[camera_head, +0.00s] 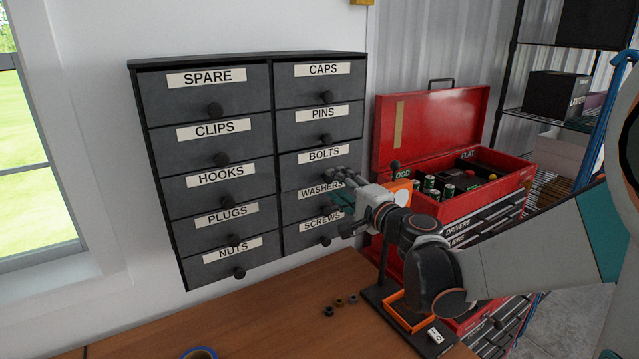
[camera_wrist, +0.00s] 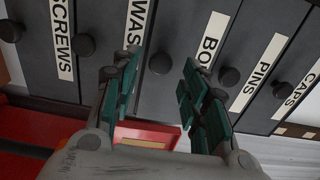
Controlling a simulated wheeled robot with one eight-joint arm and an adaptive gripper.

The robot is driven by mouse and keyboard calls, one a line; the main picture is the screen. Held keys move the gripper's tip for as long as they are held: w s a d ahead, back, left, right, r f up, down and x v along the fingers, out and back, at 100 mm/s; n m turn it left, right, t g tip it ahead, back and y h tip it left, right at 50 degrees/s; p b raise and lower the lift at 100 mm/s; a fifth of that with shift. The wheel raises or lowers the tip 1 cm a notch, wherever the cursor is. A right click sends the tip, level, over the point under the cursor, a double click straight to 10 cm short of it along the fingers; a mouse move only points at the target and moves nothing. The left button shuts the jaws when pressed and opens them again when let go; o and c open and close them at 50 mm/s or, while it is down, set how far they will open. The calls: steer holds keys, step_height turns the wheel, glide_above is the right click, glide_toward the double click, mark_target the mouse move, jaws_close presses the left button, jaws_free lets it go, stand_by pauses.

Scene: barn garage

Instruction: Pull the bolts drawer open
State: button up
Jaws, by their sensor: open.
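The bolts drawer (camera_head: 300,165) is in the right column of the dark cabinet, third from the top, between pins and washers. Its face looks flush with its neighbours, so it appears closed. My gripper (camera_head: 338,198) is open in front of the cabinet, at the bolts and washers drawers. In the wrist view, the round black bolts knob (camera_wrist: 160,63) shows between the spread, green-padded fingers of my gripper (camera_wrist: 158,78). The fingers look apart from the knob; how deep it sits between them is hard to tell. In the head view the gripper mostly hides this knob.
The washers knob (camera_wrist: 85,45) and pins knob (camera_wrist: 229,76) lie on either side of my fingers. An open red toolbox (camera_head: 430,130) stands right of the cabinet. Small dark nuts (camera_head: 340,302) and an orange tray (camera_head: 408,318) lie on the wooden bench (camera_head: 270,315) below.

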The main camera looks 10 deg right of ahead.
mark_target(330, 180)
steer(key=shift+x, duration=1.6)
jaws_close()
steer(key=v, duration=1.1)
steer(key=shift+s, duration=0.1)
jaws_free()
